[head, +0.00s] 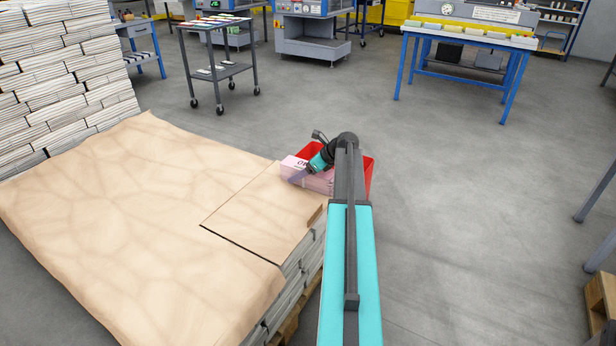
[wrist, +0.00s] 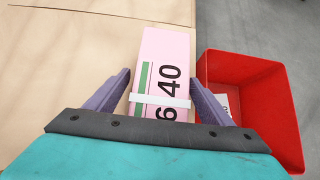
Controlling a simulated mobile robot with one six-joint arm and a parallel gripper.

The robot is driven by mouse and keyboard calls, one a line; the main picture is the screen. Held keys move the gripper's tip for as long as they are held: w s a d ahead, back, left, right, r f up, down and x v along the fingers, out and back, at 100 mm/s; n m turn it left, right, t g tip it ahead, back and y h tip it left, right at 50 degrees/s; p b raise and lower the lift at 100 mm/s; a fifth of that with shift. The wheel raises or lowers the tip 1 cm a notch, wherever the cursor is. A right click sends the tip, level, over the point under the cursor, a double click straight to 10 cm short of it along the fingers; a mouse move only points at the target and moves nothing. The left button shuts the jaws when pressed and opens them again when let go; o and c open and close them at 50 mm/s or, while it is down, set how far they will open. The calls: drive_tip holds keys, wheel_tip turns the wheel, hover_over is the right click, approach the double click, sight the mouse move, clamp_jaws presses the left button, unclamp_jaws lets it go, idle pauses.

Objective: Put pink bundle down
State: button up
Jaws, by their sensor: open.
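The pink bundle (wrist: 161,60) lies on the brown paper-covered stack (wrist: 60,60), close to its right edge. It has a white band, a green stripe and dark digits. In the head view the pink bundle (head: 294,169) shows at the stack's far right corner, partly hidden by my arm. My gripper (wrist: 160,85) is open, with one finger on each side of the bundle. In the head view my gripper (head: 314,167) is over the bundle.
A red bin (wrist: 247,68) stands just right of the stack, with a white labelled item (wrist: 222,101) inside. A loose brown sheet (head: 262,212) lies on the stack. A grey cart (head: 216,67) and a blue table (head: 468,40) stand farther back.

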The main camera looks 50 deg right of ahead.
sight(299, 164)
drive_tip(key=c, duration=1.7)
drive_tip(key=shift+r, duration=0.1)
clamp_jaws()
drive_tip(key=shift+r, duration=0.1)
drive_tip(key=shift+r+p, duration=0.3)
drive_tip(key=shift+r, duration=0.1)
wheel_tip(299, 164, up, 3)
drive_tip(key=shift+p, duration=0.55)
drive_tip(key=shift+s+a+r+p, duration=0.15)
drive_tip(key=shift+s+a+p, duration=0.3)
drive_tip(key=shift+s+a, duration=1.45)
drive_tip(key=shift+s+a+r+p, duration=0.2)
drive_tip(key=shift+s+a+p, duration=0.25)
drive_tip(key=shift+s+a, duration=1.4)
drive_tip(key=shift+s+a+r+p, duration=0.15)
drive_tip(key=shift+s+a+p, duration=0.3)
drive_tip(key=shift+s+a, duration=1.4)
drive_tip(key=shift+s+d, duration=0.65)
